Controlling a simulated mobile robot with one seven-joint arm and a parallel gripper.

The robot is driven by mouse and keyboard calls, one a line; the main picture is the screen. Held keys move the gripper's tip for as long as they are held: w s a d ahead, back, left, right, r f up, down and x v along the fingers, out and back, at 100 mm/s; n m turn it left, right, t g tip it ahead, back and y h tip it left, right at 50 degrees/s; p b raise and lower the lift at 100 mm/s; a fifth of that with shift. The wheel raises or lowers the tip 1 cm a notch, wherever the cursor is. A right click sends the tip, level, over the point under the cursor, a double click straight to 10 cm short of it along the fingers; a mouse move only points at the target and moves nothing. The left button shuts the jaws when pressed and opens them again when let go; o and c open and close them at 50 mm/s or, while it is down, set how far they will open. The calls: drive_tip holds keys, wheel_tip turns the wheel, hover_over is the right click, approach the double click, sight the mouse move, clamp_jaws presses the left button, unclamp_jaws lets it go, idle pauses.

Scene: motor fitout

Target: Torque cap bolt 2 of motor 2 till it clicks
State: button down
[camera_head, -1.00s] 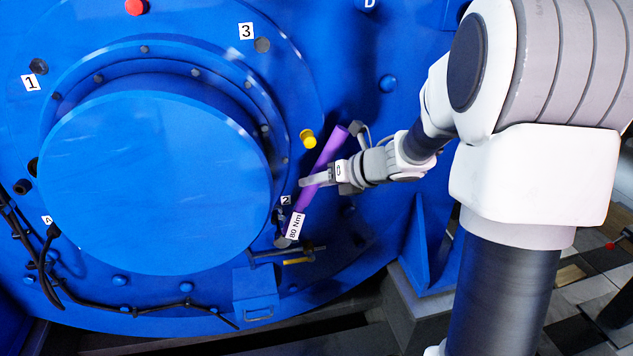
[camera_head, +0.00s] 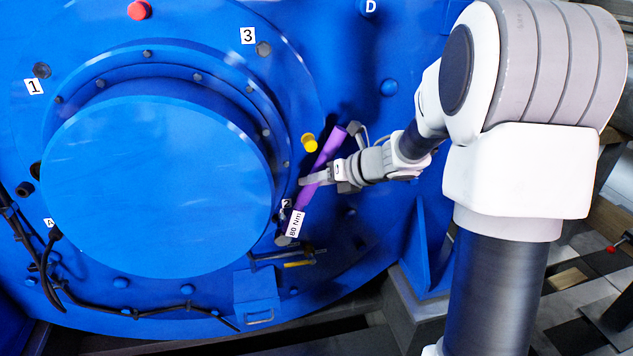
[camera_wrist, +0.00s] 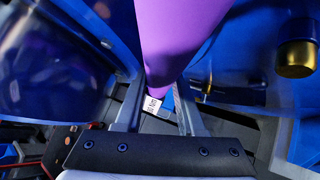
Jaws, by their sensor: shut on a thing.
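A purple torque wrench (camera_head: 325,150) with a white "80 Nm" label slants from upper right to lower left beside the big blue round motor cover (camera_head: 155,185). Its lower end lies near the "2" tag (camera_head: 287,203); whether it sits on a bolt there is too small to tell. My gripper (camera_head: 312,180) is shut on the wrench around its shaft, between the label and the upper end. In the wrist view the purple shaft (camera_wrist: 178,40) runs down between my two fingers, with the label (camera_wrist: 152,105) beyond them. The wrench's head is hidden there.
A yellow cap (camera_head: 309,142) sticks out just above the wrench, and it seems to show in the wrist view (camera_wrist: 296,58). A small bracket with a rod (camera_head: 290,252) lies below. Black cables (camera_head: 140,312) run along the lower left. Tags "1" and "3" mark other bolts.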

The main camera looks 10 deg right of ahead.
drive_tip(key=shift+w+r, duration=0.1)
drive_tip(key=shift+w, duration=0.2)
drive_tip(key=shift+d+f+m+y+b, duration=0.15)
drive_tip(key=shift+d+f+y+b, duration=0.2)
drive_tip(key=shift+d+b, duration=0.15)
drive_tip(key=shift+d+f+m+y+b, duration=0.15)
drive_tip(key=shift+d+f+y+b, duration=0.15)
drive_tip(key=shift+d, duration=0.25)
drive_tip(key=shift+d+f+m+t+y+b, duration=0.35)
drive_tip(key=shift+d+f+y+b, duration=0.2)
drive_tip(key=shift+d+f+b, duration=0.4)
drive_tip(key=shift+r, duration=0.15)
drive_tip(key=shift+d+f+m+t+y+b, duration=0.25)
drive_tip(key=shift+d+f+m+y+b, duration=0.3)
drive_tip(key=shift+d+f+b, duration=0.55)
